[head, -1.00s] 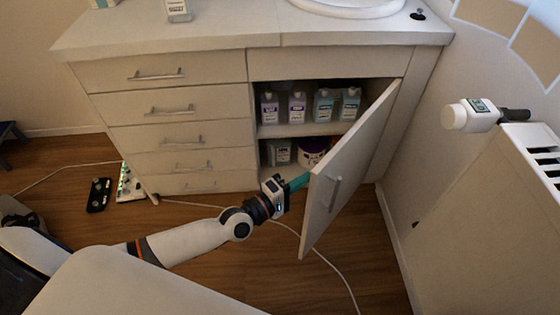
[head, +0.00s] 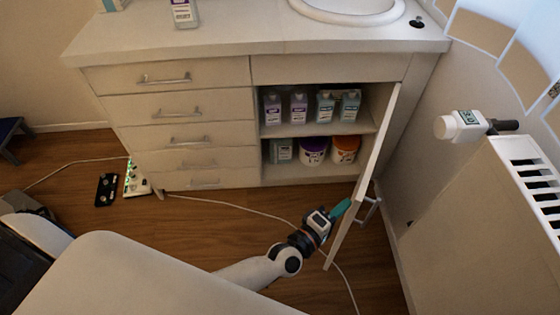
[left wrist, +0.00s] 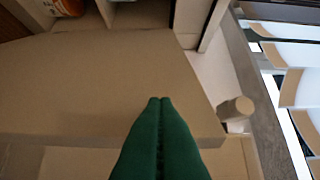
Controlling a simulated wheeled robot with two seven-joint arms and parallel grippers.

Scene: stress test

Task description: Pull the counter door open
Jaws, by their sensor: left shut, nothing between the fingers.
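The counter door (head: 366,170) stands wide open, swung out to the right of the cabinet opening and seen nearly edge-on in the head view. Its handle (head: 371,207) is on the outer side, facing right. My left gripper (head: 341,208) is shut and empty, with its teal fingertips at the inner face of the door near the free edge. In the left wrist view the shut green fingers (left wrist: 160,110) point at the broad door panel (left wrist: 110,85); whether they touch it I cannot tell. My right gripper is not in view.
Bottles (head: 298,107) and tubs (head: 313,150) stand on the cabinet shelves. A radiator (head: 485,205) with a white valve (head: 460,126) is at the right, near the door. A white cable (head: 240,207) and a power strip (head: 137,178) lie on the floor.

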